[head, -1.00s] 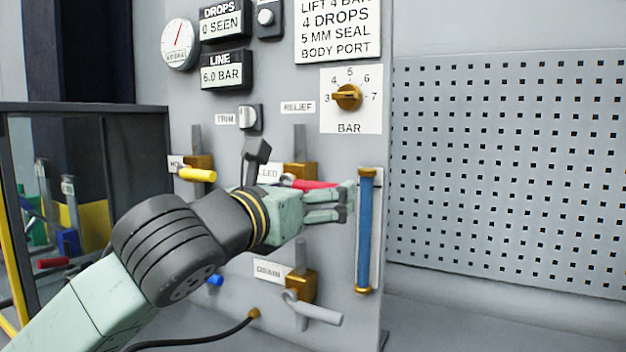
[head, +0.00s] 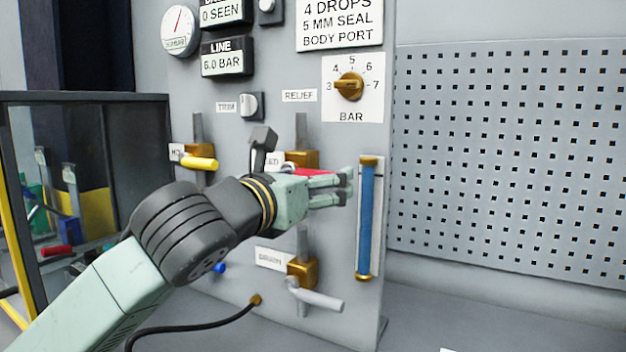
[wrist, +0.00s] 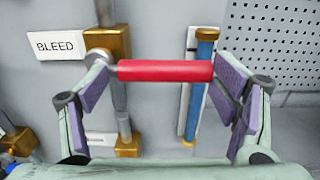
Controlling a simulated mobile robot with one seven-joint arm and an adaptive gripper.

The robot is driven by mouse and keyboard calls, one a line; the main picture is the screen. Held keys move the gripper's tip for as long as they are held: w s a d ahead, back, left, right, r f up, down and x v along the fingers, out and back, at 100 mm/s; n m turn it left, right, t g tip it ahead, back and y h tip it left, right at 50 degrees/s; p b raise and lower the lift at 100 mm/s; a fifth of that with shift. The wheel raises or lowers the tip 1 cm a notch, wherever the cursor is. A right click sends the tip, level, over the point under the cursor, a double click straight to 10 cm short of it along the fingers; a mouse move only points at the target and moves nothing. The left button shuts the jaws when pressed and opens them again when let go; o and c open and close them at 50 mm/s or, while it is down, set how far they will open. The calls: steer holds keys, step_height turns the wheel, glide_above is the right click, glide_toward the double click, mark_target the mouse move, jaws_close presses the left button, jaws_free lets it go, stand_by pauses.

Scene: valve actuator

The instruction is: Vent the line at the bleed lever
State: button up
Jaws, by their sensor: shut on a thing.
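The bleed lever has a red handle (wrist: 165,71), lying level across the wrist view, on a brass valve body (wrist: 107,45) beside the BLEED label (wrist: 57,44). In the head view only a strip of the red handle (head: 312,172) shows above my gripper (head: 343,187). In the wrist view my gripper (wrist: 160,76) has one finger at each end of the handle and is shut on it. The LINE display (head: 226,65) reads 6.0 BAR. The drops display (head: 222,14) reads 0 SEEN; its top is cut off.
A yellow-handled lever (head: 199,163) is left of my gripper, and a grey-handled drain lever (head: 318,298) is below. A blue tube (head: 367,218) stands close right of my fingertips. The relief knob (head: 349,86) is above. A black hose (head: 195,330) runs low.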

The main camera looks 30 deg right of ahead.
steer(key=shift+s+d, duration=0.2)
steer(key=shift+s, duration=0.1)
steer(key=c, duration=0.7)
